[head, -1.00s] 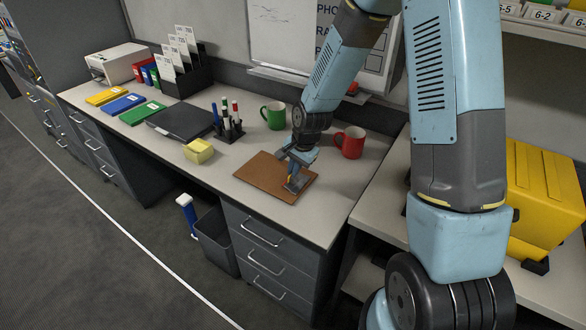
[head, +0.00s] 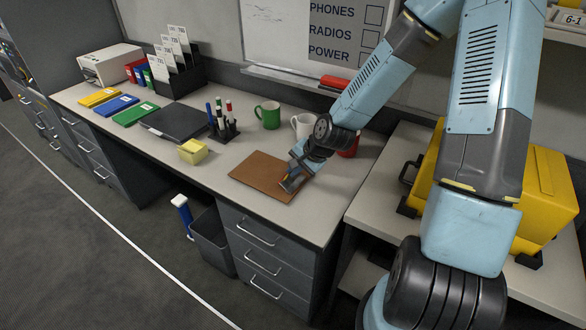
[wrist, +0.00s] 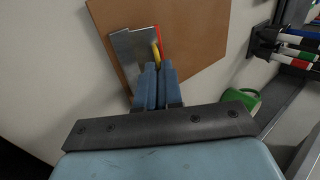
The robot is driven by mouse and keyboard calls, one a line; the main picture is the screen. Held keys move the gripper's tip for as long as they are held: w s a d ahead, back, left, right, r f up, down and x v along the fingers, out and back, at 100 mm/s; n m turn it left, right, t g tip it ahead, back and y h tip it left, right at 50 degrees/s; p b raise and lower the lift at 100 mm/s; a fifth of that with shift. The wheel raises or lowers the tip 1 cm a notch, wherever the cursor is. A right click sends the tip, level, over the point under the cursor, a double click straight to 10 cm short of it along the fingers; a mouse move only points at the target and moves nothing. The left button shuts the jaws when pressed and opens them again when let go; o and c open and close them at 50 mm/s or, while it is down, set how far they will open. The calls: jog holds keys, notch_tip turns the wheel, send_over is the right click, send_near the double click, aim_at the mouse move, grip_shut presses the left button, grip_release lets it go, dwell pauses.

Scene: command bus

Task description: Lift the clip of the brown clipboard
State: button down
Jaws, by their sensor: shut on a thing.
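The brown clipboard (head: 255,173) lies flat near the front edge of the desk. Its grey metal clip (head: 290,185) is at the board's right end, partly hidden by my gripper. My gripper (head: 297,172) comes in tilted from the upper right. In the wrist view, the board (wrist: 195,40) lies beyond the fingers and the clip plate (wrist: 128,46) shows to their left. The fingers of my gripper (wrist: 157,68) are close together, shut at the clip beside thin yellow and red parts. How far the clip is raised I cannot tell.
A red mug (head: 350,146) is mostly hidden by my arm. A yellow case (head: 545,190) stands right. Bare desk lies in front.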

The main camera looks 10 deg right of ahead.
jog(key=shift+s+d+f+t+y, duration=0.1)
jog(key=shift+s+d+t+y, duration=0.25)
jog(key=shift+t+y, duration=0.3)
jog(key=shift+s+d+f+t+y, duration=0.1)
jog(key=shift+s+d+t+y, duration=0.15)
jog(key=shift+d+t+y, duration=0.35)
jog(key=shift+s+a+y, duration=0.1)
jog(key=shift+y, duration=0.25)
